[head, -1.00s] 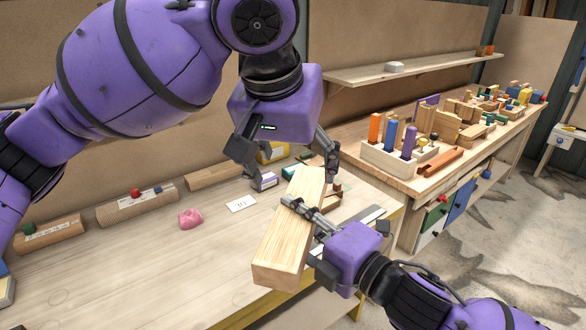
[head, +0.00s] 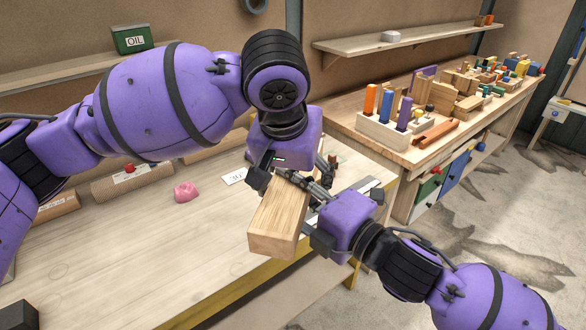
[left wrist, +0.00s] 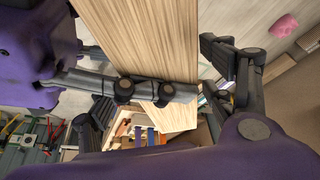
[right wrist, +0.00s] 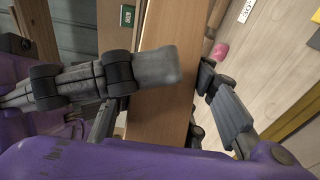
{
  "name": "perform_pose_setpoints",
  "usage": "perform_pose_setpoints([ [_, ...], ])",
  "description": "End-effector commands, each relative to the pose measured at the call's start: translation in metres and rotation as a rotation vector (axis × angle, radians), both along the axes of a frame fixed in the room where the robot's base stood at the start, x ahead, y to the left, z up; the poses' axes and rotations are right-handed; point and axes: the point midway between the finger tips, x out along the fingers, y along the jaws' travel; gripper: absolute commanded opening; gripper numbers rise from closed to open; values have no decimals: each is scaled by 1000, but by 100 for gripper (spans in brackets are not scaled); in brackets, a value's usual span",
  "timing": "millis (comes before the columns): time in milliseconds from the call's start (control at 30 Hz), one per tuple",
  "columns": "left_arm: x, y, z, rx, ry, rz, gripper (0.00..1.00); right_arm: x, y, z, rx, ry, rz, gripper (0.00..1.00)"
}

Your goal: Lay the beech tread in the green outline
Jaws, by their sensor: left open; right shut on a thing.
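The beech tread (head: 278,222) is a thick pale wooden block held above the bench's right end, its near end tilted toward me. My right gripper (head: 308,212) is shut on it across its width. The tread also shows in the left wrist view (left wrist: 125,30) with a finger of my right gripper across it, and in the right wrist view (right wrist: 163,120). My left gripper (head: 291,178) is open and points down over the tread's far part, one finger on each side. I cannot tell whether its fingers touch the wood. I see no green outline in these views.
The workbench (head: 130,250) is mostly clear. A pink lump (head: 186,192), a small white card (head: 235,176) and wooden blocks lie toward its back. A second bench at the right holds a peg rack (head: 392,133) and many coloured pieces. A green oil tin (head: 132,39) stands on a shelf.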

Motion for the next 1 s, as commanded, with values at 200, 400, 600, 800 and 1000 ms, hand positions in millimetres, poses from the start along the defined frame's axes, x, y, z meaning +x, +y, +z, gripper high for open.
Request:
perform_pose_setpoints([
  [200,1,0,-1,0,-1,0,75,0,0,3,2,-5,1,0],
  [400,1,0,-1,0,-2,-1,59,0,0,3,2,-5,1,0],
  [600,0,-1,-1,-2,-2,-3,33,0,1,3,2,-6,2,0],
  [800,-1,-2,-1,-4,0,-7,7,-1,1,3,4,-6,5,0],
  [1000,0,-3,0,-5,-3,-7,0,-1,1,3,3,-5,4,60],
])
